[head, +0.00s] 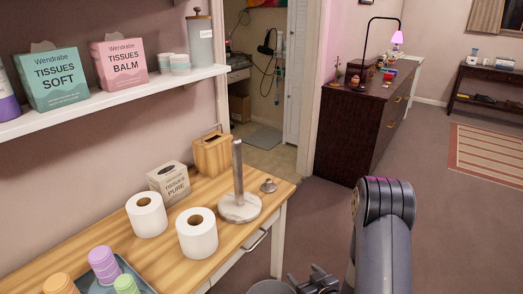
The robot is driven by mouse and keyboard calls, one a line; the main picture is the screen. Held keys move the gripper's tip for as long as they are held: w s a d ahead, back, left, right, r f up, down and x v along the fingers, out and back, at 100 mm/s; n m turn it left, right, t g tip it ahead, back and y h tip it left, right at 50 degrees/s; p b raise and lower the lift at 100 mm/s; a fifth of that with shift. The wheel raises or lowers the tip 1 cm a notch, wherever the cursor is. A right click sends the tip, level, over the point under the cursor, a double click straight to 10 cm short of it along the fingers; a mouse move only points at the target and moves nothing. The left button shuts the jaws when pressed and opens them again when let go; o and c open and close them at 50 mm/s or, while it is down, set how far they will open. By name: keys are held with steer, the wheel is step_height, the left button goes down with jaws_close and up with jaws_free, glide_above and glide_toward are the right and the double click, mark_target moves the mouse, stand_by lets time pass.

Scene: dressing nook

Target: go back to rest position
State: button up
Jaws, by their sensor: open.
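My gripper (316,281) shows at the bottom edge, just right of the wooden table (262,213). It is dark, partly cut off by the frame, and its jaws are open with nothing seen between them. My grey arm rises beside it at the lower right and bends back down. The gripper is apart from the things on the table top.
The table holds two paper rolls (197,238), a roll holder with an upright post (239,208), a tissue box (169,184), a wooden box (213,154) and a tray of coloured cups (139,285). A shelf (104,97) hangs above. Open floor (440,190) lies right.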

step_height(320, 180, up, 10)
steer(key=s+m+h+p, duration=0.1)
steer(key=h+p, duration=0.1)
steer(key=p, duration=0.6)
steer(key=shift+r+m+t+p, duration=0.2)
steer(key=shift+m+t+p, duration=0.1)
steer(key=shift+m+p, duration=0.1)
